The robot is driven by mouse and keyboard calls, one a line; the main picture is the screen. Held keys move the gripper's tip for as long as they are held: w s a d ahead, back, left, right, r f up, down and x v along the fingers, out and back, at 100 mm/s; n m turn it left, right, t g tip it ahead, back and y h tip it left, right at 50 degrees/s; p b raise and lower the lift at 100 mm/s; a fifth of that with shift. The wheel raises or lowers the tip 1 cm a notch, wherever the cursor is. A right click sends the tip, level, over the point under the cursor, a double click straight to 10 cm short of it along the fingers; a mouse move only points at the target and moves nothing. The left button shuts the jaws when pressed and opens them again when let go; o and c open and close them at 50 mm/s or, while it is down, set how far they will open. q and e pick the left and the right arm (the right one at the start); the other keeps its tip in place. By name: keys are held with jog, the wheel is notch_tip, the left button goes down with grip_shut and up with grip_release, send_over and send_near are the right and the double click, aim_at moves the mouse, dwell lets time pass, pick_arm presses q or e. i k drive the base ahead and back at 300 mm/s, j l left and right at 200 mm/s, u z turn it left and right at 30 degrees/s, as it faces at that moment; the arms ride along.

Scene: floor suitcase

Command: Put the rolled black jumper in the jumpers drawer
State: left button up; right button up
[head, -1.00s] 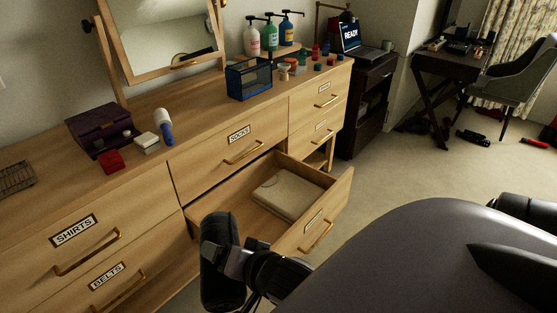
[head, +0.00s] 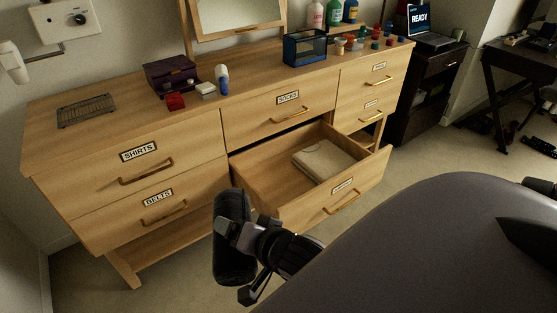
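The rolled black jumper (head: 232,268) is a dark upright roll in front of the dresser, left of the open drawer's front corner. My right gripper (head: 236,236), its arm coming in from the right, is shut on the roll near its middle. The open drawer (head: 265,180) is pulled out from the lower middle of the dresser. Its front label is too small to read. A folded beige garment (head: 323,158) lies in its right part; the left part of its floor is bare. My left gripper is not in view.
The dresser (head: 190,135) has closed drawers labelled SHIRTS, BELTS and SOCKS. My own grey body fills the lower right. Carpet is clear at lower left.

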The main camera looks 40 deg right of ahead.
aim_at(290, 197)
jog(key=u, duration=1.1)
jog(key=k+l+u, duration=0.15)
jog(key=l+u, duration=0.15)
jog(key=l, duration=0.25)
jog(key=k+l, duration=0.15)
jog(key=l, duration=0.2)
jog(key=k+l, duration=0.15)
jog(key=l, duration=0.25)
jog(key=k+l, duration=0.15)
jog(key=l, duration=0.2)
jog(key=k+l, duration=0.15)
jog(key=l, duration=0.25)
jog(key=k+l, duration=0.15)
jog(key=l, duration=0.2)
jog(key=k+l, duration=0.15)
jog(key=l, duration=0.25)
jog(key=k+l, duration=0.2)
jog(key=l, duration=0.15)
jog(key=k+l, duration=0.15)
jog(key=l, duration=0.25)
